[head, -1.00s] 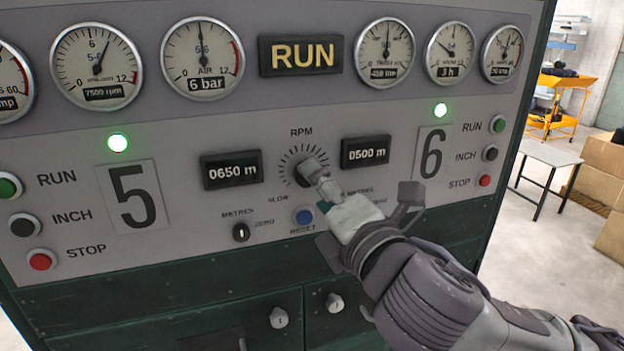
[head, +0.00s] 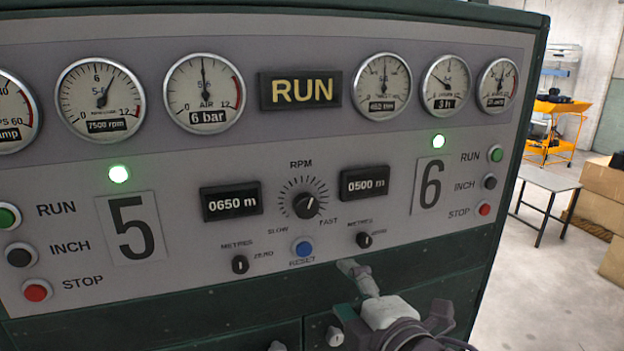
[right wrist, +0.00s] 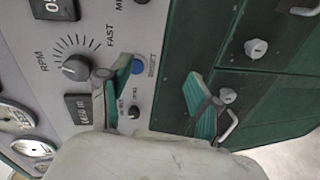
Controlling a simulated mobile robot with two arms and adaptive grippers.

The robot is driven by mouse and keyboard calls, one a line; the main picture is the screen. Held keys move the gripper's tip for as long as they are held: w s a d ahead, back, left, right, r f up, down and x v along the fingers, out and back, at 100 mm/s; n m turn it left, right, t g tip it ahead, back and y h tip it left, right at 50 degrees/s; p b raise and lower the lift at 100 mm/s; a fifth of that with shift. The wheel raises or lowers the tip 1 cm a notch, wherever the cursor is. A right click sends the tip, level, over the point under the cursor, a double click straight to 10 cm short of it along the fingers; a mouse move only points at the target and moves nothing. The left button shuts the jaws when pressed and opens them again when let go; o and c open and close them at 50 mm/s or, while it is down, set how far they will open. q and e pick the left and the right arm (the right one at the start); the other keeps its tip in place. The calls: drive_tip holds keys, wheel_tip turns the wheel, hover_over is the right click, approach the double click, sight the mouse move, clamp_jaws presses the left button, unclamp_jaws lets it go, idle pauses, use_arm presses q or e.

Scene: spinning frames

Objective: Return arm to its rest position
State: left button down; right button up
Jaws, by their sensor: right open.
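My right gripper (head: 360,277) is low in the head view, below the row of small switches and in front of the panel. In the right wrist view its two green-padded fingers (right wrist: 163,76) are spread apart with nothing between them. The black RPM knob (head: 306,205) is fully in sight, its white mark pointing to the upper right. The knob also shows in the right wrist view (right wrist: 75,67), apart from the fingers. My left gripper is out of view.
The control panel (head: 270,160) holds gauges, a lit RUN sign (head: 300,90), a blue reset button (head: 303,248) and two small switches. Green drawers with pale knobs (head: 335,336) lie below.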

drive_tip(key=s+d+f+m+g+h, duration=0.1)
drive_tip(key=s+d+f+m+g, duration=0.15)
drive_tip(key=f, duration=0.35)
drive_tip(key=s+d+f+m+g+h, duration=0.1)
drive_tip(key=d+f+m, duration=0.1)
drive_tip(key=f+m, duration=0.3)
drive_tip(key=s+d+f+m+g+h, duration=0.1)
drive_tip(key=s+d+f+m, duration=0.15)
drive_tip(key=f, duration=0.45)
drive_tip(key=s+d+f+m+g+h, duration=0.1)
drive_tip(key=s+d+f+m+g, duration=0.25)
drive_tip(key=s+f, duration=0.45)
drive_tip(key=s+d+f+m+g+h, duration=0.1)
drive_tip(key=s+d+f+m+g, duration=0.3)
drive_tip(key=s+f, duration=0.35)
wheel_tip(320, 180, down, 33)
drive_tip(key=s+b, duration=0.2)
drive_tip(key=b, duration=0.4)
drive_tip(key=s+d+f+g+b, duration=0.1)
drive_tip(key=s+d+f+b, duration=0.2)
drive_tip(key=s+f, duration=1.3)
wheel_tip(320, 180, down, 4)
drive_tip(key=shift+d+r+g+b, duration=0.15)
drive_tip(key=shift+g+b, duration=0.15)
drive_tip(key=shift+b, duration=0.2)
